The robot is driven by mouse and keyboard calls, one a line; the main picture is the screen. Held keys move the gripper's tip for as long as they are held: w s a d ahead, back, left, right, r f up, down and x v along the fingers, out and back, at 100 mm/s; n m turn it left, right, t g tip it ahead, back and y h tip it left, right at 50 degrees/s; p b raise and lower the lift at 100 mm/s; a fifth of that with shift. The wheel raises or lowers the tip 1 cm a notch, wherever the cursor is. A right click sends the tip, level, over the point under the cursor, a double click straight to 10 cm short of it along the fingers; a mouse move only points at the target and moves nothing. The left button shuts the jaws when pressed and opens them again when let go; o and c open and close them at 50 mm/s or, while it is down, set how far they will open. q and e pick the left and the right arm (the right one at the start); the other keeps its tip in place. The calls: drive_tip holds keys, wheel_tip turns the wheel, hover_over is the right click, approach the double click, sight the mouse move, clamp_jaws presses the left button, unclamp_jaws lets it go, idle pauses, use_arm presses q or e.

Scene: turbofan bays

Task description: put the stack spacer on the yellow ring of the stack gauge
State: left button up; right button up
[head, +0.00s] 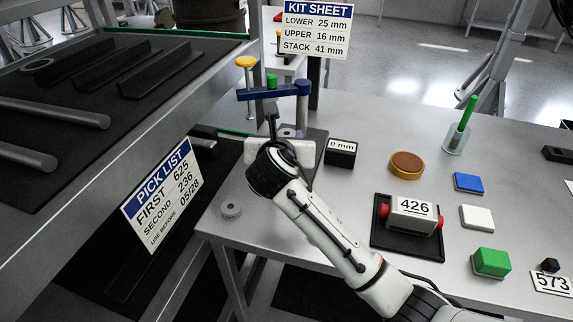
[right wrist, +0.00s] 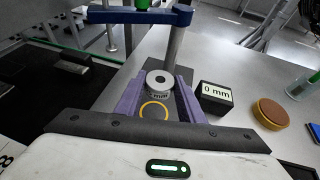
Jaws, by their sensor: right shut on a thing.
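My right gripper (right wrist: 158,88) is shut on the stack spacer (right wrist: 159,79), a grey disc with a centre hole, between its two purple fingers. In the head view the right gripper (head: 288,134) is at the stack gauge, with its fingers partly hidden by my wrist. The stack gauge has a dark base (head: 316,137), a grey post (head: 302,112) and a blue arm (head: 272,92) with a green cap. The yellow ring (right wrist: 153,110) lies on the base, below the spacer in the wrist picture. I cannot tell the spacer's height above the base. My left gripper is out of view.
A "0 mm" readout (head: 341,152) stands right of the gauge. A loose grey ring (head: 231,208) lies near the table's left edge. A brown disc (head: 406,165), a "426" box (head: 410,215) and coloured blocks are farther right. A shelf (head: 170,90) rises at left.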

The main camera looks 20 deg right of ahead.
drive_tip(key=shift+f+b, duration=0.35)
drive_tip(key=shift+f, duration=3.25)
drive_tip(key=shift+f, duration=0.1)
drive_tip(key=o, duration=1.3)
drive_tip(key=shift+f, duration=0.1)
drive_tip(key=shift+r, duration=0.2)
drive_tip(key=p+v, duration=0.1)
drive_tip(key=v, duration=1.1)
drive_tip(key=shift+s, duration=0.1)
